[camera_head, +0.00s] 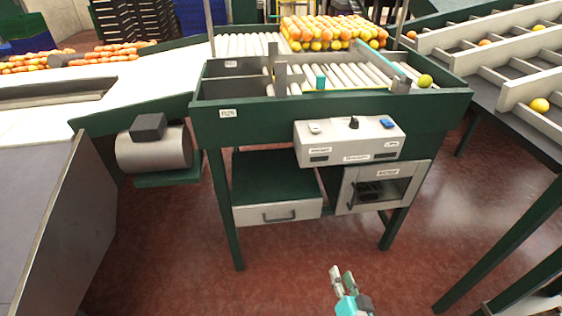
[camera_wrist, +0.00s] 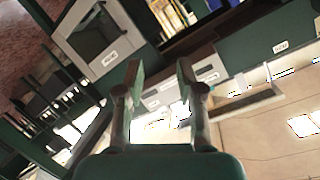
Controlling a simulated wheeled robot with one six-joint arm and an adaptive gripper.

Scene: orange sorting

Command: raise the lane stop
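I cannot tell for sure which of these parts is the lane stop. My gripper (camera_head: 343,271) is low in front of the stand, well apart from the lane. In the wrist view its two fingers (camera_wrist: 160,80) are spread with nothing between them.
A grey control box (camera_head: 350,140) with a white button, black knob and blue button is on the stand's front. Below are a drawer (camera_head: 277,214) and a cabinet (camera_head: 383,188). Oranges (camera_head: 333,31) are heaped behind the lane; one fruit (camera_head: 425,81) sits at its right. Red floor in front is clear.

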